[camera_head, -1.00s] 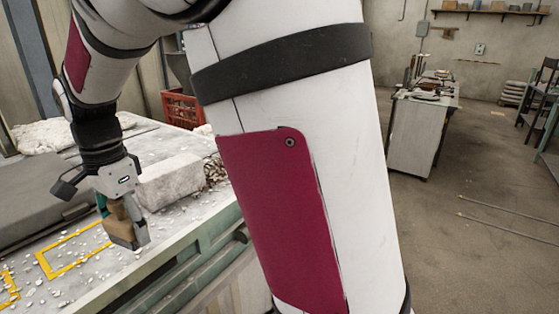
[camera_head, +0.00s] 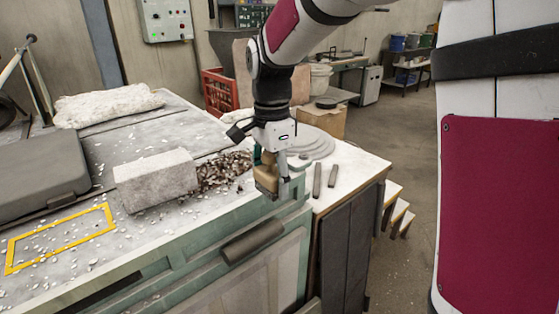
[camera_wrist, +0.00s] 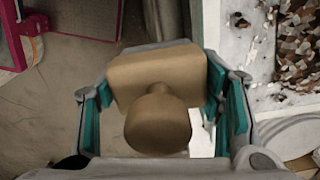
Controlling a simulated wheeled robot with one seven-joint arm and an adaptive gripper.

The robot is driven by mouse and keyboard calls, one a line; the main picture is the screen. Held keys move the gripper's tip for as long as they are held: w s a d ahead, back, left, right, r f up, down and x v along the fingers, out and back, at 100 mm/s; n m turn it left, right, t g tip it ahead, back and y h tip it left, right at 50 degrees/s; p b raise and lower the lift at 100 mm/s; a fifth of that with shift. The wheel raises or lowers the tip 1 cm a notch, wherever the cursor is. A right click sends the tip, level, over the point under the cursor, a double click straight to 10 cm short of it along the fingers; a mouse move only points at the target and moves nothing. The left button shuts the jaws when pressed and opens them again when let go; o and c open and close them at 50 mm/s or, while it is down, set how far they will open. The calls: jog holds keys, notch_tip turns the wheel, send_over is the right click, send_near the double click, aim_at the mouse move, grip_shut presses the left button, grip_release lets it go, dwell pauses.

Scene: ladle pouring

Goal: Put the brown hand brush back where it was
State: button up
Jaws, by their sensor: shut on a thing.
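The brown hand brush (camera_head: 266,180) is in my gripper (camera_head: 271,163), which is shut on it. In the head view it hangs in the air by the right end of the green bench (camera_head: 150,262), near the bench corner. The wrist view shows the brush (camera_wrist: 157,130) with its block body and round knob between the teal finger pads of my gripper (camera_wrist: 160,92). A yellow outlined rectangle (camera_head: 57,222) is on the bench top at the left, with white chips in and around it. The brush is well to the right of it.
A pale stone block (camera_head: 155,182) and a heap of brown and white chips (camera_head: 222,172) lie on the bench left of my gripper. A grey case (camera_head: 40,172) is farther left. Grey discs (camera_head: 312,143) and two dark bars (camera_head: 325,178) lie on the white table at right.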

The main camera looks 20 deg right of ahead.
jog(key=w+d, duration=0.1)
jog(key=w, duration=0.4)
jog(key=w+d+f, duration=0.1)
jog(key=w+d, duration=0.1)
jog(key=w, duration=0.2)
jog(key=w+d, duration=0.2)
jog(key=w, duration=0.3)
jog(key=shift+w+f, duration=0.25)
jog(key=shift+w, duration=0.1)
jog(key=shift+s+a+f+p, duration=0.1)
jog(key=shift+s+f+p, duration=0.1)
jog(key=shift+f+p, duration=0.75)
jog(key=shift+w+f, duration=0.15)
jog(key=shift+f, duration=0.65)
jog(key=shift+f, duration=0.1)
jog(key=o, duration=1.3)
jog(key=shift+o, duration=0.2)
